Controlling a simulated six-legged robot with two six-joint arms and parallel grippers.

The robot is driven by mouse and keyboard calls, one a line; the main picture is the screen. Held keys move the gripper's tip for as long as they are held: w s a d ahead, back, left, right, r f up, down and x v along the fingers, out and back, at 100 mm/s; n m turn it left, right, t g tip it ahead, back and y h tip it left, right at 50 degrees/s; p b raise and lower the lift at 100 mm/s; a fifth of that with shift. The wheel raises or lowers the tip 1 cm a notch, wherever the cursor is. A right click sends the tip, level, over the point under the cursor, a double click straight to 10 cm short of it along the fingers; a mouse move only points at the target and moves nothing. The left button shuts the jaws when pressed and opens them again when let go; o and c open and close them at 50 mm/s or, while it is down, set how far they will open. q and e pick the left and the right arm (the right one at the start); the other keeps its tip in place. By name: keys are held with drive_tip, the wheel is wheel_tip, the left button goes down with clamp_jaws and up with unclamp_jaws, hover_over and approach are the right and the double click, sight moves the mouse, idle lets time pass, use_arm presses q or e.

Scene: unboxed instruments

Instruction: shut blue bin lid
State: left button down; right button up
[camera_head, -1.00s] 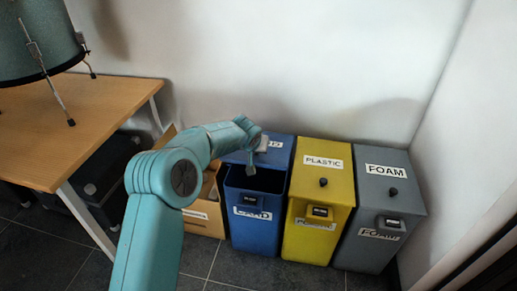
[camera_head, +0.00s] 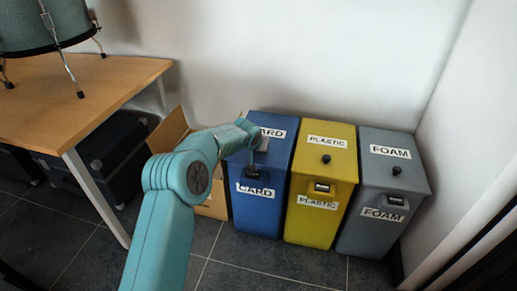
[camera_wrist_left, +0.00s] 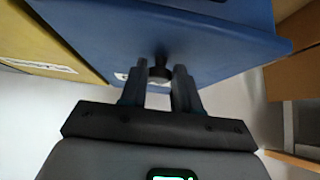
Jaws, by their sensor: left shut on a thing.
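The blue bin (camera_head: 258,205) stands at the left of three bins and bears CARD labels. Its blue lid (camera_head: 280,152) lies over the top, and no dark opening shows in the head view. The lid's underside or face fills the top of the left wrist view (camera_wrist_left: 205,35). My left gripper (camera_head: 254,170) is at the lid's front part. In the left wrist view, its two fingers (camera_wrist_left: 158,82) are shut on the lid's small dark knob (camera_wrist_left: 159,70). My arm hides part of the lid's left side. My right gripper is not in view.
The yellow PLASTIC bin (camera_head: 318,222) and grey FOAM bin (camera_head: 372,232) stand close on the right, lids down. An open cardboard box (camera_head: 213,206) is on the left, beside a wooden table (camera_head: 95,98). The tiled floor (camera_head: 275,272) in front is clear.

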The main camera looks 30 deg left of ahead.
use_arm(q)
drive_tip(key=shift+s+f, duration=0.35)
drive_tip(key=shift+f, duration=0.5)
drive_tip(key=c, duration=0.8)
unclamp_jaws()
drive_tip(key=shift+c, duration=0.2)
drive_tip(key=w+r+p+v, duration=0.1)
drive_tip(key=p+v, duration=0.1)
drive_tip(key=v, duration=1.5)
drive_tip(key=shift+p, duration=0.35)
drive_tip(key=shift+w, duration=0.1)
